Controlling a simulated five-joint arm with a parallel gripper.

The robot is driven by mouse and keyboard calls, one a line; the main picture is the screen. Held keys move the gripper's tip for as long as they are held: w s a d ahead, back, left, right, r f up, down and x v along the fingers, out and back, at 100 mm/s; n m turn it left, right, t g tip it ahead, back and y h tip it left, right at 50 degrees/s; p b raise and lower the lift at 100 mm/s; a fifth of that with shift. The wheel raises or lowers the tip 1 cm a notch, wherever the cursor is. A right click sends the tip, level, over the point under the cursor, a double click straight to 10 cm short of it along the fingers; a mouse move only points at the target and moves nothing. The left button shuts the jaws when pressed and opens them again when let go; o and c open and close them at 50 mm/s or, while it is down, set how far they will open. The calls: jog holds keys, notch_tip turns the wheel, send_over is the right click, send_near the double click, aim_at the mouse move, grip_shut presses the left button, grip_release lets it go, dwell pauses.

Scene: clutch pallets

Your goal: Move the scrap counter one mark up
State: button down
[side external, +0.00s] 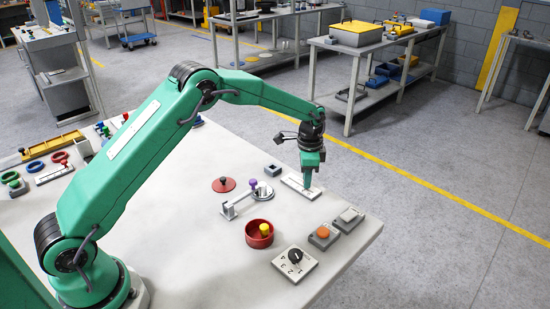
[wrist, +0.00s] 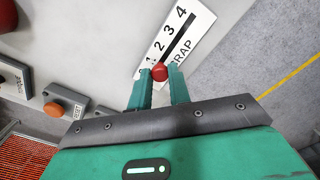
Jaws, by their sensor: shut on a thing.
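The scrap counter is a white plate (wrist: 197,28) with a column of black numbers 1 to 4 and the word SCRAP, partly hidden by my fingers. It also shows in the side view (side external: 294,184), lying flat near the table's right edge. Its red knob (wrist: 160,72) sits at the low end of the scale, close by the 1; its exact mark is hard to tell. My gripper (wrist: 161,77) is shut on the red knob, a green finger on each side. In the side view my gripper (side external: 307,185) points straight down at the plate.
A grey rocker switch (side external: 349,215), an orange button (side external: 323,232) and a numbered dial (side external: 283,262) stand towards the front edge. A red bowl (side external: 259,241), a purple-knobbed device (side external: 252,184), a red disc (side external: 223,187) and a small dark block (side external: 272,170) lie to the left.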

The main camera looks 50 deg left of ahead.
jog(key=c, duration=1.3)
grip_release()
jog(key=shift+r, duration=0.15)
notch_tip(320, 180, up, 7)
jog(key=shift+f, duration=0.1)
jog(key=shift+r, duration=0.4)
